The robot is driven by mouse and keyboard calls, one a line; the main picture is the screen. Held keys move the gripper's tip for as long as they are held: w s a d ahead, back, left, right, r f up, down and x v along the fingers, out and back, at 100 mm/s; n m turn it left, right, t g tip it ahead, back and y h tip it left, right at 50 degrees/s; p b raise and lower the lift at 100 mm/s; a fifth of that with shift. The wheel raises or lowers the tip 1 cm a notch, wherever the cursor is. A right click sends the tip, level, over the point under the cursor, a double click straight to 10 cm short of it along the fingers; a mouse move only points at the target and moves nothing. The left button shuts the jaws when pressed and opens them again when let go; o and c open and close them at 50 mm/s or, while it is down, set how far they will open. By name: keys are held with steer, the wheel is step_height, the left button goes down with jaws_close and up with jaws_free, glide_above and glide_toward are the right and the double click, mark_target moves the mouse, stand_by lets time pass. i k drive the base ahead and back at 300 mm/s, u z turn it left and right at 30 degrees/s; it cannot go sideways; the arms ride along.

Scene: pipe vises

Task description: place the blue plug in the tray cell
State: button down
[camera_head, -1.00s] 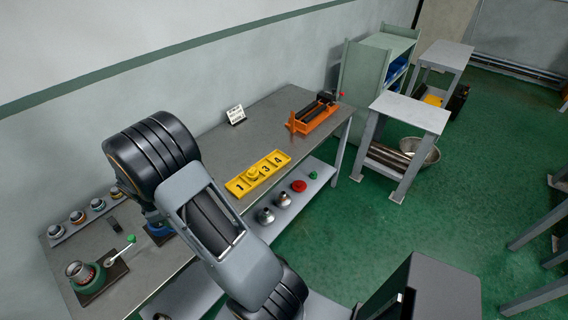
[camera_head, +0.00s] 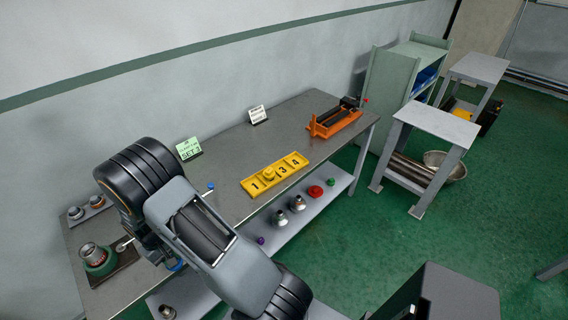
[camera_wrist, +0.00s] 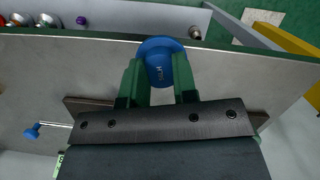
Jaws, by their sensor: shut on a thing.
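A green vise (camera_head: 100,262) stands at the near left of the bench (camera_head: 222,165), an orange vise (camera_head: 336,122) at the far end. A green sign (camera_head: 189,149) and a white sign (camera_head: 258,115) stand at the back. Several plugs, including a red one (camera_head: 315,192), lie on the lower shelf.

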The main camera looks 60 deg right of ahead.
mark_target(296, 162)
steer(key=u, duration=1.8)
steer(key=k, duration=1.6)
steer(key=z, duration=1.95)
